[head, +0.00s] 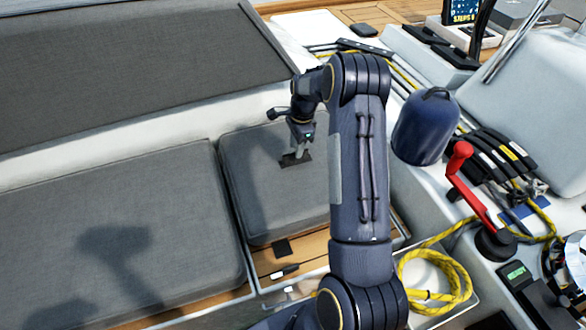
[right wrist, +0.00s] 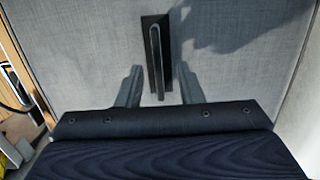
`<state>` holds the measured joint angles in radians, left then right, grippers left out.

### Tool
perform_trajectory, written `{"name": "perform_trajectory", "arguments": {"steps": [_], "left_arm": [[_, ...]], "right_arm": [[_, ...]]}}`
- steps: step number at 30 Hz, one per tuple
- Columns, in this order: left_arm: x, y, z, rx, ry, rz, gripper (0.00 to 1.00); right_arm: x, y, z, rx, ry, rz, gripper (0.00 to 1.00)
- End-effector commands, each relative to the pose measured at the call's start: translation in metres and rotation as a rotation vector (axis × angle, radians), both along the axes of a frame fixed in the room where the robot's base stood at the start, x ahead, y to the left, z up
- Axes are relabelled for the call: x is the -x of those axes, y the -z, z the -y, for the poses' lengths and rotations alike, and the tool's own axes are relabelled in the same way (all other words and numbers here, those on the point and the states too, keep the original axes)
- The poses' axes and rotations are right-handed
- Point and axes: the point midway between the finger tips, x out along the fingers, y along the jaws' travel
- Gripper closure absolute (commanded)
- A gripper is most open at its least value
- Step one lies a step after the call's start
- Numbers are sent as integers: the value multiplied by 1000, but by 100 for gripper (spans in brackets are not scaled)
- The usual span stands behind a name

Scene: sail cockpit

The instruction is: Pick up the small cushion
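The small cushion (head: 262,195) is a grey fabric square lying on the wooden seat, beside a larger grey cushion (head: 110,235). A black handle (right wrist: 155,50) stands up on a dark plate on its top. My right gripper (head: 296,152) hangs just above the cushion at the handle. In the right wrist view its two fingers (right wrist: 159,90) are spread, with the lower end of the handle between them and a gap on each side. Fabric fills most of that view. In the head view my arm hides the cushion's right part. My left gripper is not in view.
A long grey backrest (head: 130,60) rises behind the seat. To the right are a navy covered winch (head: 425,127), a red-handled crank (head: 462,165), black rope clutches (head: 500,155) and coiled yellow rope (head: 455,280). A small dark tab (head: 282,247) lies at the cushion's front edge.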

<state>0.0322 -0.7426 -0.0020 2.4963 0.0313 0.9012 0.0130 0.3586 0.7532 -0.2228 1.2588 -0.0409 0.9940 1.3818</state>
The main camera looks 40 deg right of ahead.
Motion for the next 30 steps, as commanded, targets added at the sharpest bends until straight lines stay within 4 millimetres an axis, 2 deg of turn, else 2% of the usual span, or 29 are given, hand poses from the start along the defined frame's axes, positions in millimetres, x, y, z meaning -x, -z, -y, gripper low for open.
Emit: {"name": "perform_trajectory", "arguments": {"steps": [3, 7, 30], "left_arm": [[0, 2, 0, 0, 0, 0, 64], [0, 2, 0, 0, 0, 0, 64], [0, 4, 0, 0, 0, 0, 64]], "right_arm": [[2, 19, -4, -2, 1, -3, 66], [1, 30, -5, 0, 0, -1, 66], [0, 36, -5, 0, -1, 0, 66]]}}
